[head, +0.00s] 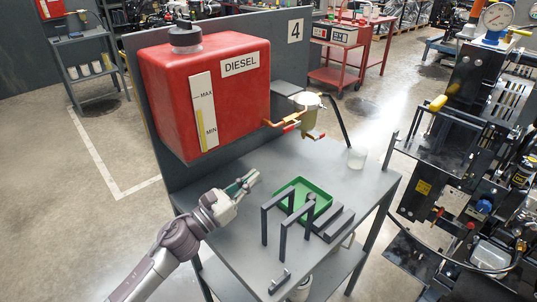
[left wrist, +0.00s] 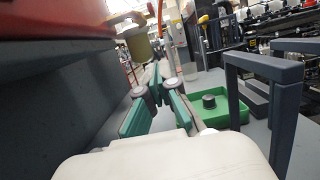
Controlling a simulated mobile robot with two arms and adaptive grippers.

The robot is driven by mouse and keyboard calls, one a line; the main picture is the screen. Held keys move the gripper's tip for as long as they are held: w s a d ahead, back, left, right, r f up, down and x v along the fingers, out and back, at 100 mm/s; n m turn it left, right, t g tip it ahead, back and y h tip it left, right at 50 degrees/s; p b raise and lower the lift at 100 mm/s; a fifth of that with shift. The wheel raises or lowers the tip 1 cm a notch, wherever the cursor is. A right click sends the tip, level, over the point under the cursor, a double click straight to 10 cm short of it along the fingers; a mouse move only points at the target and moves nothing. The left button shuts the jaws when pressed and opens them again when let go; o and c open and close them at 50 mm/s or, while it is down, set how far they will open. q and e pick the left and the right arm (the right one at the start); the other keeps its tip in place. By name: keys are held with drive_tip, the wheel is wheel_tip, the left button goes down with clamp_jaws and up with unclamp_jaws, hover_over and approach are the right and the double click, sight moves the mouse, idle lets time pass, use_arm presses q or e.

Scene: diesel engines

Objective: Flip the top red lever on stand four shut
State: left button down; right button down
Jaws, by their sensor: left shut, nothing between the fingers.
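Stand four carries a sign with a 4 (head: 295,31) on its grey back panel. A red diesel tank (head: 225,110) is mounted on the panel. A brass valve line leaves the tank's right side, with a red lever (head: 290,128) near the filter bowl (head: 309,118). A second, smaller red-tipped part (head: 318,136) sits lower right. The filter bowl also shows in the left wrist view (left wrist: 138,46). My left gripper (head: 254,176) is shut and empty, below the tank and apart from the lever. Its teal fingers (left wrist: 159,78) show in the left wrist view. My right gripper is not in view.
A green tray (head: 287,187) with a dark cap lies on the grey bench (head: 222,243). Dark upright frames (head: 267,222) stand in front of it. A clear cup (head: 357,158) stands near the right edge. An engine (head: 460,130) is at right.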

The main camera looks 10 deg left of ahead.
sight(290, 126)
use_arm(q)
drive_tip(key=w+d+r+p, duration=0.5)
drive_tip(key=w+r, duration=0.1)
drive_tip(key=w, duration=0.1)
drive_tip(key=shift+w+d+r, duration=0.15)
drive_tip(key=shift+d, duration=0.25)
